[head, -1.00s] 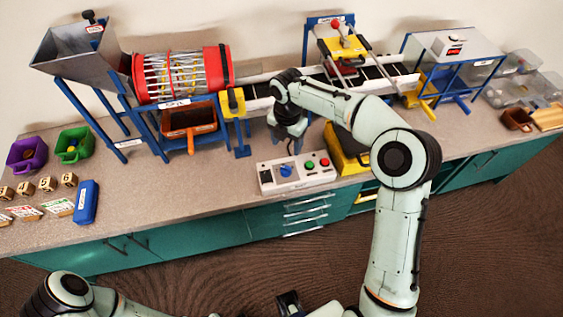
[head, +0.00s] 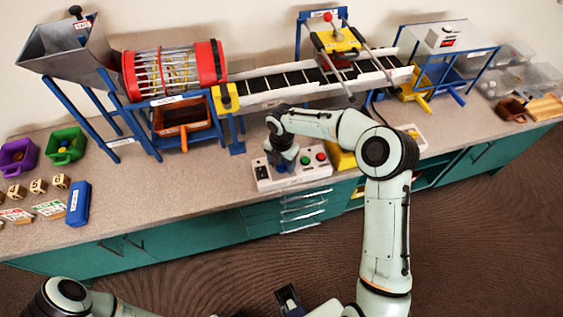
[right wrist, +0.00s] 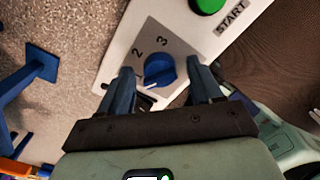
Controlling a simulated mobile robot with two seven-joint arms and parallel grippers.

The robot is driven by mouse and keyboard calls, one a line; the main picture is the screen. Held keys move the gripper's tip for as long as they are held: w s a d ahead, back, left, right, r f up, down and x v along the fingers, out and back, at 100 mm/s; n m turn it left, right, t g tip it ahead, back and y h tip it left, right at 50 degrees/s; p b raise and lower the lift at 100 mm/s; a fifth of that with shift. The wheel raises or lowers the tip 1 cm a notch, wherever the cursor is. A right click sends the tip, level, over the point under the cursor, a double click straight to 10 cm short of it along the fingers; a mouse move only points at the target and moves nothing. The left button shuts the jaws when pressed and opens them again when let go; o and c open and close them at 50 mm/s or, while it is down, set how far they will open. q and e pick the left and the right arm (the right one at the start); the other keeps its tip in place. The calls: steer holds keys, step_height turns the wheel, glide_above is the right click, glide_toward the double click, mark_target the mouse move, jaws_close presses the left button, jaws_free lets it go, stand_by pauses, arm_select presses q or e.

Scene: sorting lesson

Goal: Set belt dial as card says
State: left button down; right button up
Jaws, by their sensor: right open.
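The white control box (head: 312,178) stands at the bench's front edge, with a green button (head: 305,160) and a red button (head: 321,157). In the right wrist view its blue dial (right wrist: 160,70) sits on a grey plate marked 2 and 3, with a small pale mark on the dial's lower side. My right gripper (right wrist: 160,68) is open, its fingers on either side of the dial; contact cannot be told. In the head view the right gripper (head: 284,163) hides the dial. What appears to be my left gripper (head: 288,298) is low in front of the bench. Small cards (head: 48,209) lie at left, unreadable.
The conveyor belt (head: 290,83) runs behind the box, with a yellow-topped press (head: 336,40) over it. A blue-legged stand (right wrist: 35,65) is near the right gripper. A blue case (head: 79,204) and number blocks (head: 38,186) lie left. Bench between them and the box is clear.

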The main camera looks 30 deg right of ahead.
steer(key=c, duration=1.1)
steer(key=shift+o, duration=0.2)
